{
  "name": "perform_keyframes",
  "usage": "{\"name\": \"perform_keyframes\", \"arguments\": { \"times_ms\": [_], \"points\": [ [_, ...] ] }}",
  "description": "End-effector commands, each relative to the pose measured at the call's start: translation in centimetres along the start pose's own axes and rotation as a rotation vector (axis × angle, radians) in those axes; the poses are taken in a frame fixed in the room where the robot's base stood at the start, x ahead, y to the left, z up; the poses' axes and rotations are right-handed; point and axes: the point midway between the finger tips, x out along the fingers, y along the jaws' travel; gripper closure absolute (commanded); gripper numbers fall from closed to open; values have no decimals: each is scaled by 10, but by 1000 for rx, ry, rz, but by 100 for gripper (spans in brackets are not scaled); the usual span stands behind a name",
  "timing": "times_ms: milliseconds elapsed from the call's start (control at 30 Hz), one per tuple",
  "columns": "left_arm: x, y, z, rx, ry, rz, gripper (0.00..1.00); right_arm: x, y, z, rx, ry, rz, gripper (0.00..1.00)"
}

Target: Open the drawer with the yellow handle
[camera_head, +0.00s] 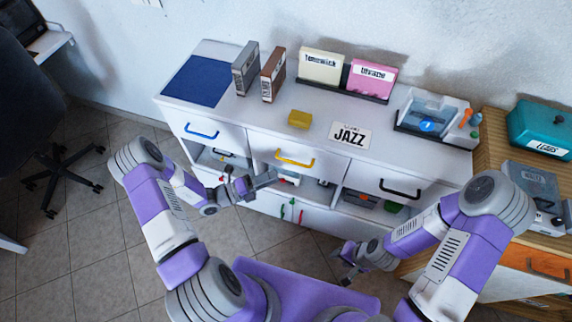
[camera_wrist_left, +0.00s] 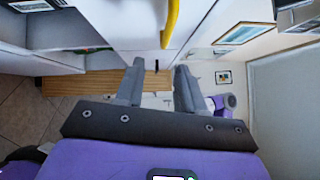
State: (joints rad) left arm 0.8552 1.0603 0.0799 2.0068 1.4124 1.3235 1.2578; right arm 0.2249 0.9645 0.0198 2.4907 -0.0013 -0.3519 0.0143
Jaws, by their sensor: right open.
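The yellow handle (camera_head: 295,162) is on the middle top drawer (camera_head: 264,146) of the white cabinet. The drawer looks closed, with its front in line with its neighbours. My left gripper (camera_head: 268,179) is open and empty, below and left of the handle and apart from it. In the left wrist view the yellow handle (camera_wrist_left: 171,22) shows beyond the two parted fingers (camera_wrist_left: 160,84), at the top of the picture. My right gripper (camera_head: 342,265) is low in front of the cabinet's right part, open and empty, away from the handle.
A blue handle (camera_head: 202,133) and a black handle (camera_head: 400,191) mark the drawers on either side. Open shelves with small items lie below. The cabinet top holds a yellow block (camera_head: 300,118), a JAZZ sign (camera_head: 350,136) and upright boxes (camera_head: 273,74). A wooden unit (camera_head: 492,130) stands at the right.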

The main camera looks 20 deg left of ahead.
Motion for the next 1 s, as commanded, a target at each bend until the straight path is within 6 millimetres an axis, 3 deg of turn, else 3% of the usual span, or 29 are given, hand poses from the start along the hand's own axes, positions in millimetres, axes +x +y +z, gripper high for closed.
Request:
{"name": "perform_keyframes", "arguments": {
  "times_ms": [167,600,967,1000],
  "points": [
    [0,-3,20,-46,-83,-38,62,3,1,0,0,0,0,57],
    [62,-5,24,-44,-81,-37,62,14,5,-1,0,0,0,57],
    [68,-6,25,-44,-81,-34,62,14,5,-1,0,0,0,57],
    [68,-6,25,-44,-81,-35,66,14,5,-1,0,0,0,57]
  ]
}}
